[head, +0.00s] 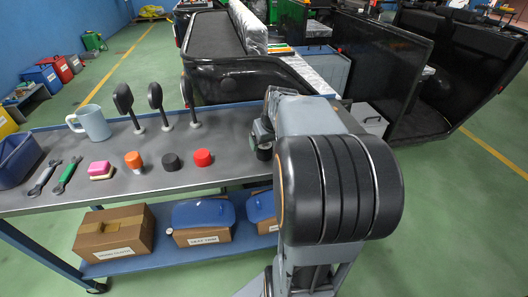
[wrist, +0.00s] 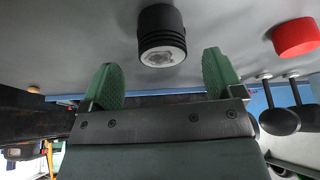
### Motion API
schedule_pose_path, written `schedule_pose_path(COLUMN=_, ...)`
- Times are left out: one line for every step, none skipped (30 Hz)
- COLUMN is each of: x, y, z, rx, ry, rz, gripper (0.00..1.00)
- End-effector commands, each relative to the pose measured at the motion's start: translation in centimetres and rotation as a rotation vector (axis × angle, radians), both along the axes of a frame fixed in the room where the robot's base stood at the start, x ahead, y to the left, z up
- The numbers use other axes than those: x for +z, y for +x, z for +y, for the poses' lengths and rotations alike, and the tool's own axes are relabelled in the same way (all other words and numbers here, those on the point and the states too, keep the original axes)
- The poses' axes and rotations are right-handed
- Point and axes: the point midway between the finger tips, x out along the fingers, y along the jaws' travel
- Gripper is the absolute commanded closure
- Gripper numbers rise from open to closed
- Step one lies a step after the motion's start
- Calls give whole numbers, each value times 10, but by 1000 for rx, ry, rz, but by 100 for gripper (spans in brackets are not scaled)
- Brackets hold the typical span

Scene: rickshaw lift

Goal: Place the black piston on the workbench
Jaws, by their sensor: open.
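The black piston (wrist: 161,32) is a short ribbed cylinder with a pale grey end face. In the wrist view, which looks upside down, it appears to stand upright on the grey workbench (wrist: 65,45). My gripper (wrist: 163,78) has two green fingers spread apart, with nothing between them. The piston lies just beyond the fingertips, centred between them and seemingly apart from both. In the head view my gripper (head: 262,132) is over the right end of the workbench (head: 215,165), largely hidden by my arm. A dark cylinder beneath it (head: 264,153) seems to be the piston, partly hidden.
A red cap (head: 202,158), a black cap (head: 171,162) and an orange cap (head: 133,160) stand left of my gripper. Behind them are several black mirrors (head: 156,96). A mug (head: 90,122), a pink block (head: 101,170) and wrenches (head: 66,175) are farther left. The bench's front strip is clear.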

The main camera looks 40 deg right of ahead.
Motion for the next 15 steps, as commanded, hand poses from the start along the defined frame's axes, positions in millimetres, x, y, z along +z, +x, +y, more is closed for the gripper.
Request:
schedule_pose_path(x=-9, y=3, z=0, rx=2, ry=2, rz=4, gripper=14)
schedule_pose_path(x=-13, y=5, z=1, rx=2, ry=4, rz=4, gripper=14)
schedule_pose_path(x=-19, y=7, z=0, rx=2, ry=2, rz=4, gripper=14)
schedule_pose_path(x=-22, y=9, z=0, rx=2, ry=2, rz=4, gripper=14)
schedule_pose_path(x=-26, y=11, z=0, rx=1, ry=3, rz=4, gripper=14)
schedule_pose_path(x=-31, y=13, z=0, rx=1, ry=3, rz=4, gripper=14)
schedule_pose_path(x=-33, y=14, z=-1, rx=0, ry=2, rz=4, gripper=14)
schedule_pose_path(x=-36, y=15, z=-1, rx=-1, ry=2, rz=3, gripper=14)
schedule_pose_path(x=-39, y=16, z=-2, rx=-1, ry=2, rz=4, gripper=14)
schedule_pose_path(x=-41, y=17, z=-2, rx=-1, ry=2, rz=4, gripper=14)
schedule_pose_path(x=-42, y=18, z=-2, rx=-1, ry=2, rz=3, gripper=14)
schedule_pose_path(x=-43, y=18, z=-2, rx=-1, ry=2, rz=3, gripper=14)
schedule_pose_path(x=-43, y=18, z=-2, rx=-1, ry=2, rz=2, gripper=14)
schedule_pose_path(x=-43, y=19, z=-2, rx=-1, ry=1, rz=2, gripper=14)
schedule_pose_path(x=-43, y=19, z=-3, rx=-1, ry=1, rz=1, gripper=14)
